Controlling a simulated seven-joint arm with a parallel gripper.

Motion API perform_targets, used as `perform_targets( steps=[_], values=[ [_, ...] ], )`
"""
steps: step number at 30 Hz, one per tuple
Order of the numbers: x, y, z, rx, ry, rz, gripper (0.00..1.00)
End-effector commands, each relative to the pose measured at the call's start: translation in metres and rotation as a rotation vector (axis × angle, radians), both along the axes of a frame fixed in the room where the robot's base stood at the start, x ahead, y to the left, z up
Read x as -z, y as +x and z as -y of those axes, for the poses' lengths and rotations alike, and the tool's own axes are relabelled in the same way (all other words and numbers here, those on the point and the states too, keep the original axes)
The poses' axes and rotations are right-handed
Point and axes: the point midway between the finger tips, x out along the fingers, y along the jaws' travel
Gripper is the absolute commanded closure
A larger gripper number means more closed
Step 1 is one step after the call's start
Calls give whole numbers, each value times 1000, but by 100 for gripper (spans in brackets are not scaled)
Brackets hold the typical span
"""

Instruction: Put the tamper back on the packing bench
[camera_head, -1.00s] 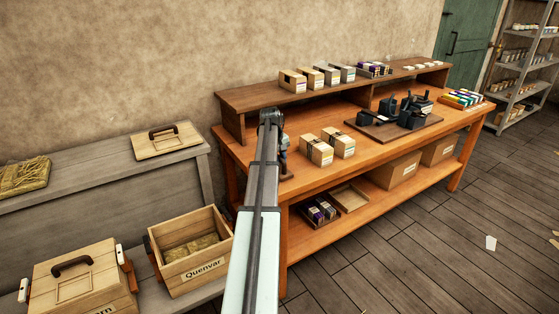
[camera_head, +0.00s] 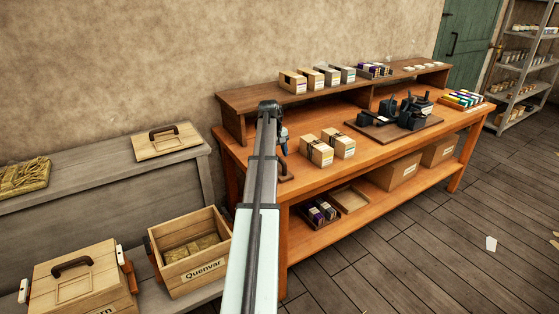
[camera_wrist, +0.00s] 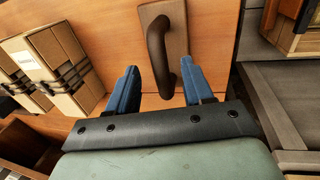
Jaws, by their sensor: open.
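The tamper, a flat wooden block with a dark brown curved handle, sits on the orange packing bench (camera_head: 385,152) near its front left end. In the head view the tamper (camera_head: 287,177) shows just below my gripper (camera_head: 283,147), partly hidden by my arm. In the wrist view the tamper's handle (camera_wrist: 157,50) lies ahead of my gripper (camera_wrist: 160,88). The two blue fingers are spread apart, with the near end of the handle seen between them. The fingers do not press on the handle. The tamper's underside is hidden.
Two strapped cartons (camera_head: 317,151) stand on the bench to the right of the tamper. A dark tray of tools (camera_head: 370,130) lies farther right. A raised shelf (camera_head: 262,97) runs along the back.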

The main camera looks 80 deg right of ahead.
Motion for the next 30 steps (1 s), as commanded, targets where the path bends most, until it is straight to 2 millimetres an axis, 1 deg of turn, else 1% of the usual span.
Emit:
perform_targets(
  steps=[1, 6, 12, 19, 30],
  values=[
    [-12, 2, -1, 0, -3, 0, 49],
    [-42, 6, -5, -1, -3, 1, 49],
    [-69, 10, -9, -1, -2, 1, 49],
    [-83, 12, -12, 0, 0, 0, 49],
    [-84, 12, -12, 0, 0, 0, 49]
  ],
)
